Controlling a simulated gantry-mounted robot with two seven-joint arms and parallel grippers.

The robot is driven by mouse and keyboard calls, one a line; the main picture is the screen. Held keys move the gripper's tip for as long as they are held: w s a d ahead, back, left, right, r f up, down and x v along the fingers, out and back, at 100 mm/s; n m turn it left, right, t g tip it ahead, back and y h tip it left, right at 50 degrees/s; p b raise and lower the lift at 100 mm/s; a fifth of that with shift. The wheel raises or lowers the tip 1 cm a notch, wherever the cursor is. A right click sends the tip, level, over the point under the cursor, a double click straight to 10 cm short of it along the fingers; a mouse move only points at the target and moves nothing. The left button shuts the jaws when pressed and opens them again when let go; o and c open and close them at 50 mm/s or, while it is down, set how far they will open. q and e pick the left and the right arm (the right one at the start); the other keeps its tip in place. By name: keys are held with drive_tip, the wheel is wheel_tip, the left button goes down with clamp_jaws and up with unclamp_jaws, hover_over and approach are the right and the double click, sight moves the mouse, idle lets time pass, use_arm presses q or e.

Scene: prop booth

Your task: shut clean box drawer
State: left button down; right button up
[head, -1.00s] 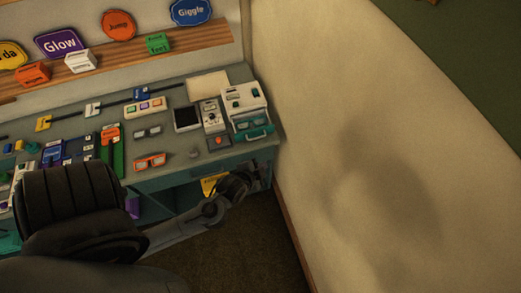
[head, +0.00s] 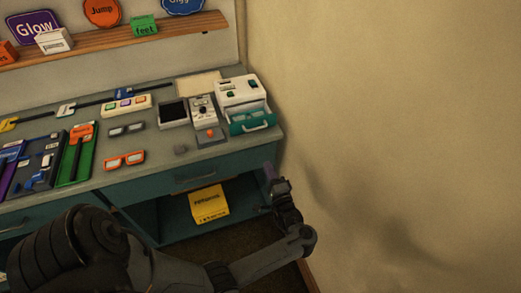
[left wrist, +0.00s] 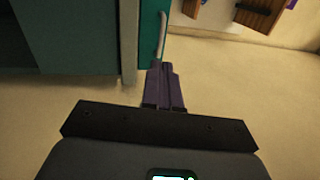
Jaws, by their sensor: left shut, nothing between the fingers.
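The white box (head: 240,92) stands at the right end of the desk. Its teal drawer (head: 252,122) juts out at the front, open, with a light handle along its front edge. My left gripper (head: 268,170) is below and in front of the drawer, beside the desk's right end, with its purple fingers pointing up. In the left wrist view the purple fingers (left wrist: 165,85) are closed together and empty. A bright teal panel with a pale handle (left wrist: 162,38), probably the box drawer, lies just beyond them; contact cannot be told. My right gripper is not in view.
The desk (head: 150,180) has its own drawer with a metal handle and a yellow box (head: 209,203) on the shelf below. Orange glasses (head: 124,160) and small devices lie on top. The beige wall (head: 380,120) rises close at the right.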

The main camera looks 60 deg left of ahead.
use_arm(q)
drive_tip(key=w, duration=0.1)
drive_tip(key=b, duration=0.2)
approach(254, 124)
drive_tip(key=a, duration=0.1)
drive_tip(key=a+r, duration=0.1)
drive_tip(key=a, duration=0.1)
drive_tip(key=shift+w+r+n, duration=0.25)
drive_tip(key=shift+n, duration=0.05)
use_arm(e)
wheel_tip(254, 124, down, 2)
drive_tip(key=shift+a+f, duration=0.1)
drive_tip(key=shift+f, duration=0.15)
use_arm(q)
drive_tip(key=shift+a, duration=0.1)
drive_tip(key=x, duration=0.3)
drive_tip(key=shift+a+f, duration=0.15)
drive_tip(key=shift+f, duration=0.15)
drive_tip(key=shift+w+a+r, duration=0.1)
drive_tip(key=shift+w+a, duration=0.05)
drive_tip(key=shift+a, duration=0.25)
drive_tip(key=shift+d, duration=0.1)
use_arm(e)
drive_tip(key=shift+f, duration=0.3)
use_arm(q)
drive_tip(key=shift+d, duration=0.15)
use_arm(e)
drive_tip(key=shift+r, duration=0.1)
